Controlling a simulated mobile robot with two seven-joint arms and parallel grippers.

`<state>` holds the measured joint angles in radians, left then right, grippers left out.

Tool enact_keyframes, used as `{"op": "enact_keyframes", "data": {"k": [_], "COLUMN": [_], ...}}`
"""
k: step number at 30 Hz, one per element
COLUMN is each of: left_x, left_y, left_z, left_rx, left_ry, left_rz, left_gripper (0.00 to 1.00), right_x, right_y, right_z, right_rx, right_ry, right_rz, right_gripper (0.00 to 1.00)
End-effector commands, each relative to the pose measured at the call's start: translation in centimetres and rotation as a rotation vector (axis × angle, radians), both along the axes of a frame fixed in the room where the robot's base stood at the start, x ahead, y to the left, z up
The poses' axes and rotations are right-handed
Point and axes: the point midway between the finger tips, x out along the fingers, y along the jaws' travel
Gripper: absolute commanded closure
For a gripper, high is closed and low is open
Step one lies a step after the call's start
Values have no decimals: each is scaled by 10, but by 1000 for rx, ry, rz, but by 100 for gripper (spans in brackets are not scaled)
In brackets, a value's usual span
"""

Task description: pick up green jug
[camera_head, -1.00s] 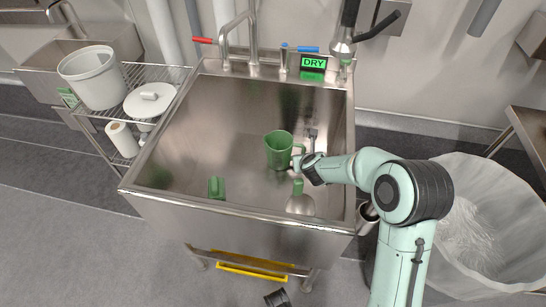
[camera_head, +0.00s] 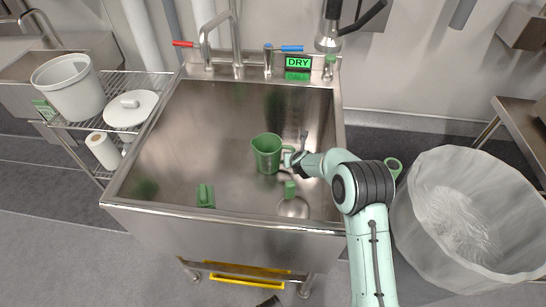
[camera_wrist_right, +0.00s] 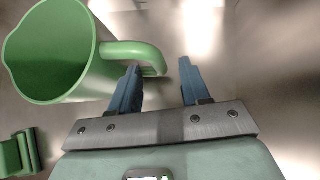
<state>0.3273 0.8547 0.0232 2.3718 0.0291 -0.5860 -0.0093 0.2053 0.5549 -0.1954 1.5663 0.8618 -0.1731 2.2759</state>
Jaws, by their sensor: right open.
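The green jug (camera_head: 266,155) stands upright in the steel sink, its handle pointing right. It also shows at the upper left of the right wrist view (camera_wrist_right: 48,55), its open mouth toward the camera. My right gripper (camera_head: 289,160) is at the handle side of the jug. In the right wrist view its two blue fingers (camera_wrist_right: 158,72) are apart. The outer end of the handle reaches over the left finger's tip into the gap between the fingers. I cannot tell whether a finger touches it. My left gripper is in no view.
A green-handled brush (camera_head: 205,196) and a round tool with a green handle (camera_head: 292,207) lie in the sink near its front wall. The sink's front rim (camera_head: 230,222) and tap (camera_head: 236,45) bound the space. A bin with a clear liner (camera_head: 460,215) stands right.

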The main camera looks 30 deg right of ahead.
Motion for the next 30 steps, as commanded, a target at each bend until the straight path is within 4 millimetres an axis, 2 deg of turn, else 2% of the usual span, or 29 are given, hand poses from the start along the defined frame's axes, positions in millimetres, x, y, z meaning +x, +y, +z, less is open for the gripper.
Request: {"op": "enact_keyframes", "data": {"k": [1,4,12,13,15,17,30], "left_x": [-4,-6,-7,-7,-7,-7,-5], "left_y": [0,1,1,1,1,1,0], "left_z": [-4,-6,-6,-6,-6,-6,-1], "left_rx": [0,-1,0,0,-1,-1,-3], "left_ry": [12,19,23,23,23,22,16], "left_rz": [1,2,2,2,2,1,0], "left_gripper": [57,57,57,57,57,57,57], "right_x": [5,11,13,13,13,13,14], "right_y": [-2,-5,-6,-6,-6,-6,-6], "right_z": [-8,-14,-14,-14,-14,-14,-8], "right_rx": [-1,0,0,0,0,0,-1], "right_ry": [2,0,-1,-1,-1,-1,-2], "right_rz": [1,1,0,1,1,1,3], "right_gripper": [53,53,53,60,83,100,100]}}
